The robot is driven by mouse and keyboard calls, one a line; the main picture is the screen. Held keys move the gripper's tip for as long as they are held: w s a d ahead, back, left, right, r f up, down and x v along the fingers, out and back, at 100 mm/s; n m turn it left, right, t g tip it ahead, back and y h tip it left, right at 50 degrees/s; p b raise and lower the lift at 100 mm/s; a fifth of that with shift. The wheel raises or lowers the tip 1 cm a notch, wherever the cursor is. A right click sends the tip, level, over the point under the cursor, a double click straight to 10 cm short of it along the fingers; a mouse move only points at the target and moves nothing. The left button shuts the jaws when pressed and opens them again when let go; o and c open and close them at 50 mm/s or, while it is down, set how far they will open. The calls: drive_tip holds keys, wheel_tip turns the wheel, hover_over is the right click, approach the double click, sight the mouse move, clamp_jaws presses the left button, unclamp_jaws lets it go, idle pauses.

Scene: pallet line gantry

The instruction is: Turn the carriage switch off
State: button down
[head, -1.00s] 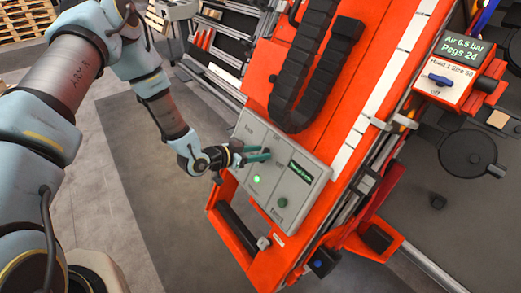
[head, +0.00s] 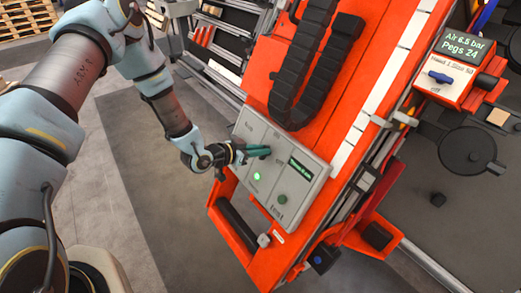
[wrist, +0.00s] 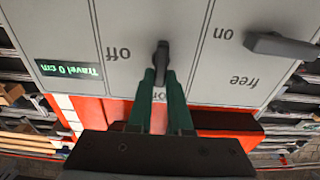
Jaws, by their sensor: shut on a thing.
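A grey control panel (head: 297,207) sits on the orange carriage (head: 325,120). In the wrist view, a dark switch handle (wrist: 161,50) stands on this panel between the upside-down words "off" at left and "on" at right. My gripper (wrist: 164,78) has its green fingers shut on the near end of this handle. The label below it is mostly hidden by the fingers. In the head view, my gripper (head: 264,151) reaches the panel from the left and covers most of the switch.
A second dark handle (wrist: 282,46) stands to the right, near the word "free". A small display (wrist: 70,73) reads "Travel 0 cm". A green light (head: 257,176) glows and a green button (head: 282,199) sits low on the panel. A red box (head: 450,80) with a blue switch stands at right.

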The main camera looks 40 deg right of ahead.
drive_tip(key=shift+n, duration=0.3)
drive_tip(key=n, duration=0.1)
drive_tip(key=n+b, duration=0.2)
drive_tip(key=shift+w+f+n+t, duration=0.15)
drive_tip(key=shift+w+n+t, duration=0.1)
drive_tip(key=shift+n+t, duration=0.05)
drive_tip(key=n, duration=0.1)
drive_tip(key=n+b, duration=0.1)
drive_tip(key=n, duration=0.1)
drive_tip(key=n+b, duration=0.1)
drive_tip(key=n, duration=0.1)
drive_tip(key=shift+w+a, duration=0.1)
drive_tip(key=shift+w, duration=0.15)
drive_tip(key=n, duration=0.2)
drive_tip(key=n+b, duration=0.1)
drive_tip(key=n, duration=0.1)
drive_tip(key=shift+w+f+n+t+y, duration=0.1)
drive_tip(key=shift+f+n+t+y, duration=0.1)
drive_tip(key=shift+n+t+y, duration=0.1)
drive_tip(key=shift+a+f+n, duration=0.1)
drive_tip(key=shift+n, duration=1.05)
drive_tip(key=shift+a+f+n, duration=0.1)
drive_tip(key=shift+n, duration=1.05)
drive_tip(key=c, duration=0.8)
unclamp_jaws()
drive_tip(key=shift+c, duration=0.2)
